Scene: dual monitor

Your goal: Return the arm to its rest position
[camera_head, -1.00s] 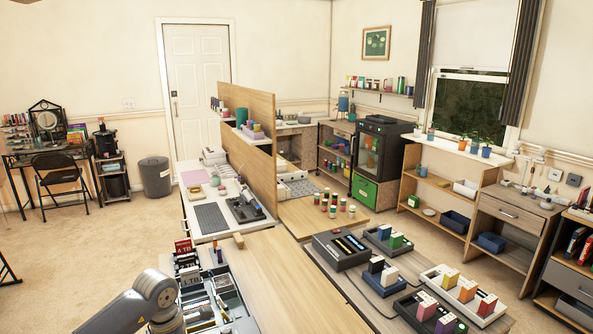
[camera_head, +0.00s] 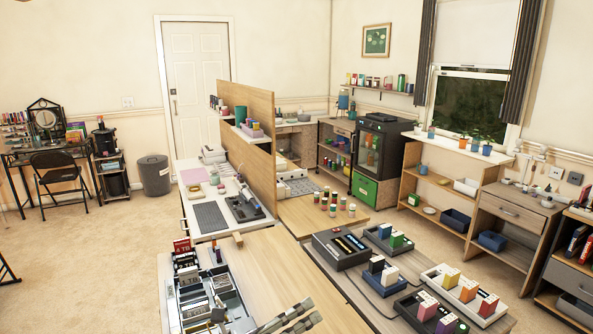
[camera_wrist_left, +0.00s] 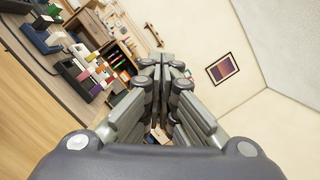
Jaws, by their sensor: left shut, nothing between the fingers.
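My left gripper (camera_head: 304,312) shows at the bottom edge of the head view, only its grey fingers in sight. They lie over the front of the wooden table, to the right of the grey parts organizer (camera_head: 205,295). The fingers are shut and hold nothing. In the left wrist view, the finger pads (camera_wrist_left: 165,78) come together in the middle of the picture, with the tilted room behind them. The rest of my left arm is out of the head view. My right gripper is not in view.
The wooden table (camera_head: 260,272) is bare behind the gripper. To the right stand a dark slotted box (camera_head: 341,249) and several trays with small coloured boxes, such as a white tray (camera_head: 437,278). A wooden partition (camera_head: 262,140) rises behind.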

